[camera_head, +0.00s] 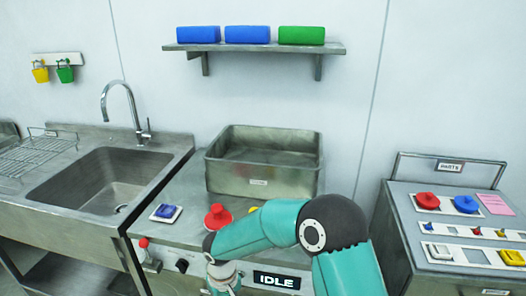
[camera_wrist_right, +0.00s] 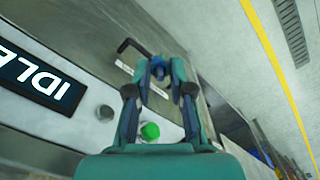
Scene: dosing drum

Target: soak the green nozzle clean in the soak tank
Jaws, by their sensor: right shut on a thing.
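I cannot make out a green nozzle for sure. A green round thing (camera_wrist_right: 150,131) shows between the fingers in the right wrist view, seemingly on the front panel behind them. My right gripper (camera_wrist_right: 159,74) is shut on a small dark blue thing (camera_wrist_right: 158,86), mostly hidden by the fingertips. In the head view my right arm reaches down in front of the counter, and its gripper is cut off by the bottom edge. An open steel tank (camera_head: 225,178) with a small unreadable label stands on the counter. My left gripper is not in view.
The front panel bears an IDLE display (camera_head: 277,280). A red knob (camera_head: 217,217) and a blue button (camera_head: 166,212) sit on the counter. A sink (camera_head: 98,185) is at left, and a parts station (camera_head: 452,215) at right. A shelf (camera_head: 255,47) holds blue and green blocks.

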